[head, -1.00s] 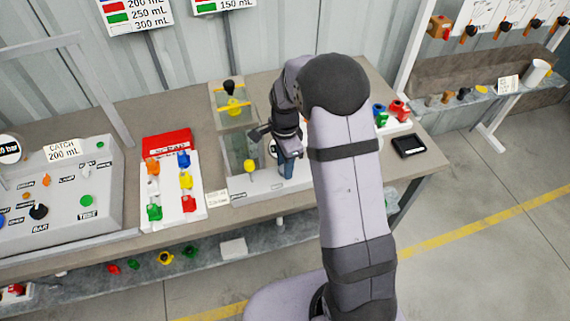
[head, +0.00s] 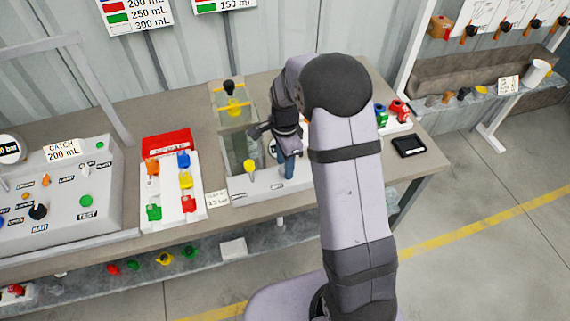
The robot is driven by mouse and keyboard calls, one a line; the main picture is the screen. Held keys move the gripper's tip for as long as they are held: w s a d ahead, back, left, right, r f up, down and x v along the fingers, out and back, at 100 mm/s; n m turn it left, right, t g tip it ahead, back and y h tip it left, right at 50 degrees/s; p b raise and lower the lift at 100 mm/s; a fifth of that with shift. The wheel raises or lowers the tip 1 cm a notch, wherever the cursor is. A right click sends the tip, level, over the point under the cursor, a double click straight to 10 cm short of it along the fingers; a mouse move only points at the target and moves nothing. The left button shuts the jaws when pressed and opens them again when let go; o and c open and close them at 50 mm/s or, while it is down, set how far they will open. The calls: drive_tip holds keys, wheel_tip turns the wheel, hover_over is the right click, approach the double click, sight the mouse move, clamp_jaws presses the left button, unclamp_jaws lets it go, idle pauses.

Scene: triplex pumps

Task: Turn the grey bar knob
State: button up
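My gripper (head: 286,168) points down over the right part of the pump fixture (head: 240,189) in the middle of the bench. Its blue-grey lower end is close to the fixture's front panel. The finger gap is too small and too much covered by my wrist to read. I cannot make out a grey bar knob apart from the gripper; it may be hidden behind or under it. A round white-and-dark dial (head: 273,148) shows just left of the gripper. A yellow-headed knob (head: 249,166) stands further left on the same panel.
A tray with coloured valves (head: 172,190) and a red box (head: 167,143) stand left of the fixture. A grey control panel (head: 90,205) is at far left. Red, blue and green parts (head: 397,108) and a black pad (head: 408,146) lie right of my arm.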

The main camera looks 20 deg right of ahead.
drive_tip(key=shift+r+b, duration=0.9)
drive_tip(key=shift+r, duration=2.45)
